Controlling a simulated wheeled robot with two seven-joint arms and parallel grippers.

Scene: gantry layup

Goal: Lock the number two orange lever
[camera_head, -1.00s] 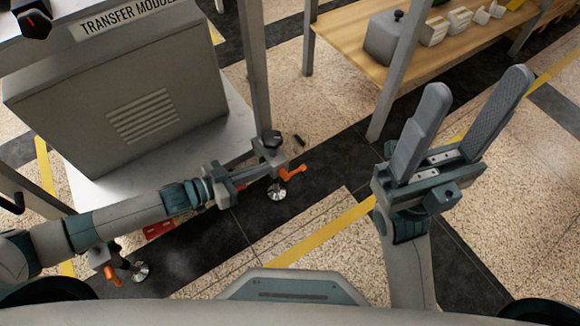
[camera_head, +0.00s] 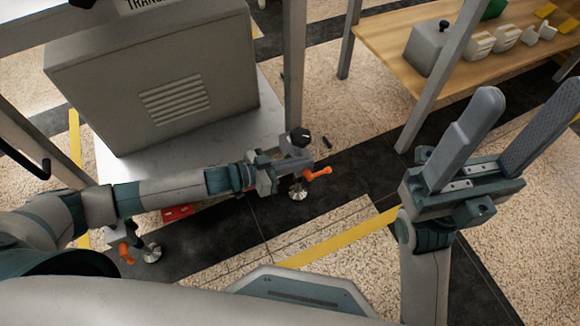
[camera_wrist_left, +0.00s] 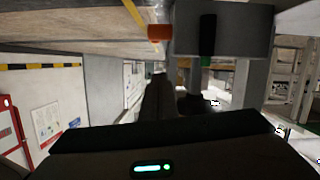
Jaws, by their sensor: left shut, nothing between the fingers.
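An orange lever (camera_head: 318,173) sticks out at the foot of the grey frame post, above a round metal levelling foot (camera_head: 298,192). A second orange lever (camera_head: 126,253) is at the lower left, beside another levelling foot. No number is readable on either. My left gripper (camera_head: 290,167) is shut and empty, close to the lever by the post; I cannot tell whether they touch. The left wrist view shows an orange end (camera_wrist_left: 160,32) above my dark, blurred fingers (camera_wrist_left: 158,100). My right gripper (camera_head: 530,100) is open and empty at the right, away from both levers.
A grey cabinet with a vent (camera_head: 150,85) stands on a pale base behind my left arm. A black knob (camera_head: 300,136) sits near the post. A wooden bench (camera_head: 385,42) with a grey box and white parts is at upper right. Floor in front is open.

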